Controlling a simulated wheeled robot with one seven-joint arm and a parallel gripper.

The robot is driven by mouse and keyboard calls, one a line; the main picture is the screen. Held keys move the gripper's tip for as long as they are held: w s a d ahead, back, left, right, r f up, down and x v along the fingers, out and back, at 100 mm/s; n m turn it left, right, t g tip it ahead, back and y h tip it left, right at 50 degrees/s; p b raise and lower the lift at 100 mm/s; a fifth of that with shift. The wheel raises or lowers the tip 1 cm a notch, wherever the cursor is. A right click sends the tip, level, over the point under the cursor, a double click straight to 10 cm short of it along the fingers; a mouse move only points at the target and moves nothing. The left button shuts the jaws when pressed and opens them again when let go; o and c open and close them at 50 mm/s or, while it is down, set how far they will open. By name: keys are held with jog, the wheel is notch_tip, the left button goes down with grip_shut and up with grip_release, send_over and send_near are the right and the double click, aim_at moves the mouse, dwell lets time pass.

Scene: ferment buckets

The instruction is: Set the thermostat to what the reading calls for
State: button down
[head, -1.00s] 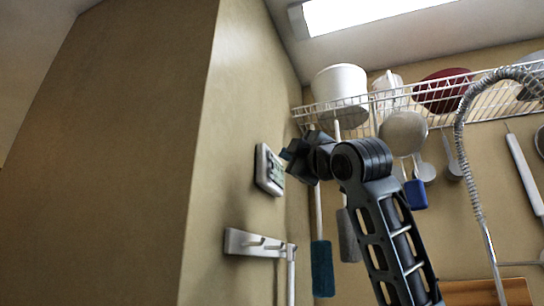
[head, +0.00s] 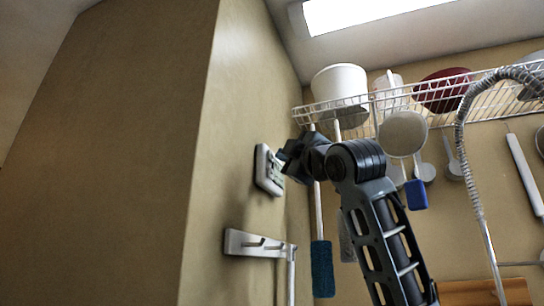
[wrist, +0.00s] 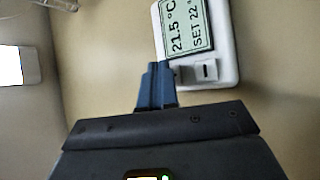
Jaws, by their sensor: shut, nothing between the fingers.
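The thermostat (head: 268,170) is a white box on the tan wall in the head view, seen at a steep angle. In the wrist view the thermostat (wrist: 228,62) shows a display (wrist: 187,25) reading 21.5 °C above SET 22, with the end of the set line cut off. A light button with a dark mark (wrist: 206,70) sits beside the display. My gripper (head: 284,158) is at the thermostat's front in the head view. In the wrist view my gripper (wrist: 157,72) has its blue fingertips together, empty, by the thermostat's edge. I cannot tell whether they touch it.
A white hook rail (head: 258,245) is on the wall below the thermostat. A wire shelf (head: 400,102) with a white bucket (head: 340,82) and a red bowl (head: 442,92) is to the right. Brushes and utensils hang under it. A coiled hose (head: 466,150) hangs further right.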

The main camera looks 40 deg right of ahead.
jog(key=shift+w+a, duration=0.2)
jog(key=shift+w, duration=0.15)
dwell(0.5)
jog(key=shift+s, duration=0.1)
jog(key=shift+s+d, duration=0.45)
jog(key=shift+s, duration=0.15)
jog(key=shift+s, duration=0.1)
jog(key=shift+s+d, duration=0.7)
jog(key=shift+s, duration=0.3)
jog(key=shift+s+d, duration=0.65)
jog(key=shift+s, duration=0.35)
jog(key=shift+d, duration=0.1)
dwell(1.2)
